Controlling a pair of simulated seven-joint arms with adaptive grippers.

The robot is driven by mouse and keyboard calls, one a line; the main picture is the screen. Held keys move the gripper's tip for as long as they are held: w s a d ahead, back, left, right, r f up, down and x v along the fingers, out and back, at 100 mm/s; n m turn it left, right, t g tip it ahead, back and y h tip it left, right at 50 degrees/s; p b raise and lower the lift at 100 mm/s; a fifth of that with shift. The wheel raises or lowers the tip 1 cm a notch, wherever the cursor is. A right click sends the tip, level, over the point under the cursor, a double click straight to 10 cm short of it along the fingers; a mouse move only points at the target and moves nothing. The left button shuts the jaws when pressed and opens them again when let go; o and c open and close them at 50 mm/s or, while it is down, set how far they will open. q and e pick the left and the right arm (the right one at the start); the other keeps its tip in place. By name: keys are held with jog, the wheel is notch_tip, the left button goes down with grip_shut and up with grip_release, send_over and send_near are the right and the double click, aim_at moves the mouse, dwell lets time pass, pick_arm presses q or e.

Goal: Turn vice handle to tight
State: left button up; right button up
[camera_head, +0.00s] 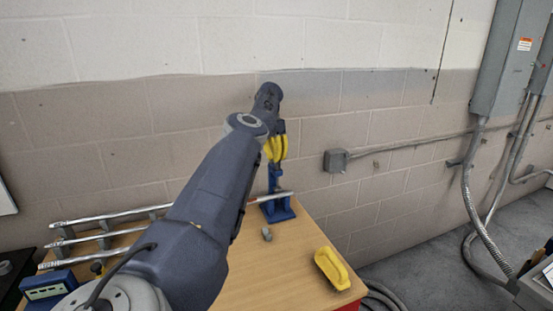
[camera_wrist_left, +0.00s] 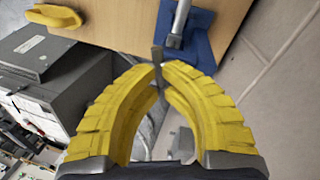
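The blue vice (camera_head: 277,211) stands upright near the far right corner of the wooden table, with a metal bar lying across its lower part. My left gripper (camera_head: 277,148) has yellow fingers and is at the upper part of the vice, which it partly hides. In the left wrist view the fingertips (camera_wrist_left: 160,67) close in on both sides of a thin grey bar, seemingly the vice handle (camera_wrist_left: 157,54). The blue vice base (camera_wrist_left: 197,47) lies beyond the fingertips. My right gripper is in neither view.
On the table (camera_head: 283,265) are a yellow block-like object (camera_head: 332,268), a small grey piece (camera_head: 267,234), metal rods on a rack (camera_head: 112,215) and a blue box (camera_head: 46,287). A block wall (camera_head: 130,120) stands close behind. Conduits and a grey cabinet (camera_head: 507,60) are at the right.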

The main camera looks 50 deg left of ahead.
pick_arm(q)
jog(key=o, duration=0.6)
